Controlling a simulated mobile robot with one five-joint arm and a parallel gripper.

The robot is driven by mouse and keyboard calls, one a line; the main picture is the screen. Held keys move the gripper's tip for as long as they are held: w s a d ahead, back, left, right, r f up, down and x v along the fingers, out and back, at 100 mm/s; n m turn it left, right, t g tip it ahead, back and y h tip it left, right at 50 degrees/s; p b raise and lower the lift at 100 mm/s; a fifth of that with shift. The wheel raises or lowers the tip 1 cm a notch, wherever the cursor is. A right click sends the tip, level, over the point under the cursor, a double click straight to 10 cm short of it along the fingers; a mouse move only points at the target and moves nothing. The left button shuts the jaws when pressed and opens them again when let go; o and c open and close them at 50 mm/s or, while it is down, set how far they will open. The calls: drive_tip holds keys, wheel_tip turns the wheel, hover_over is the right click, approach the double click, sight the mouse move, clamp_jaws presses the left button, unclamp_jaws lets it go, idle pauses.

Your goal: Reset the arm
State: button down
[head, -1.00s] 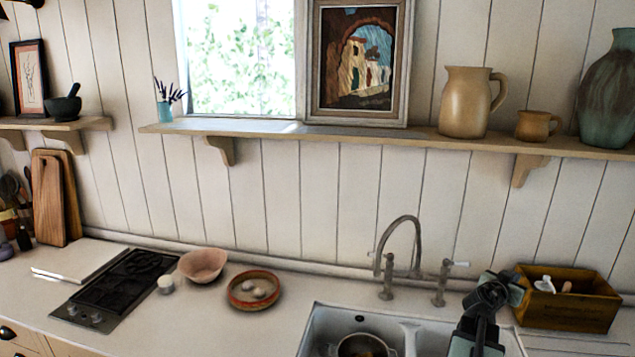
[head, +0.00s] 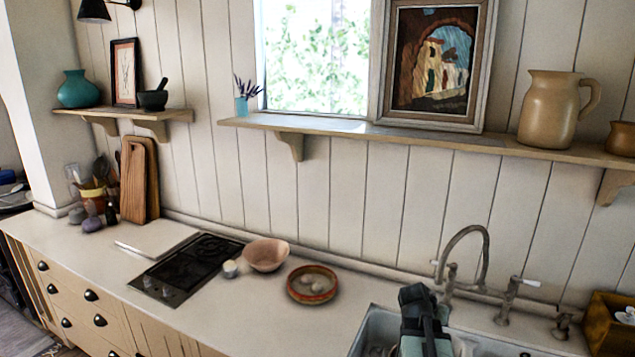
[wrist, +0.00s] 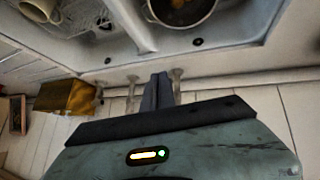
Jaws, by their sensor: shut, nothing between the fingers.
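My arm (head: 424,325) rises in front of the sink's left part in the head view, dark and pale green, with its upper end in front of the counter. My gripper (wrist: 158,84) shows in the wrist view as dark fingers pressed together with nothing between them. They point toward the sink side, between the two tap posts in that picture. The fingertips cannot be made out clearly in the head view.
The sink (head: 375,328) with its curved tap (head: 470,232) is close to my arm. A pot (wrist: 183,10) sits in the sink. A wooden box (head: 609,325) stands at right. A red-rimmed bowl (head: 312,284), pink bowl (head: 265,255) and hob (head: 187,268) lie left.

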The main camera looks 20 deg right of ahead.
drive_tip(key=s+a+f+n+g+y, duration=0.1)
drive_tip(key=a+f+n+g+y, duration=0.25)
drive_tip(key=a, duration=1.55)
drive_tip(key=a+f+n+t+y, duration=0.15)
drive_tip(key=a+n+y, duration=0.35)
drive_tip(key=a, duration=1.4)
wheel_tip(320, 180, down, 11)
drive_tip(key=s+g+h+b, duration=0.1)
drive_tip(key=s+b, duration=0.1)
drive_tip(key=b, duration=0.8)
drive_tip(key=shift+s+a+n+g, duration=0.2)
drive_tip(key=shift+s+n+g, duration=0.1)
drive_tip(key=shift+n+g, duration=0.15)
drive_tip(key=shift+d+r, duration=0.1)
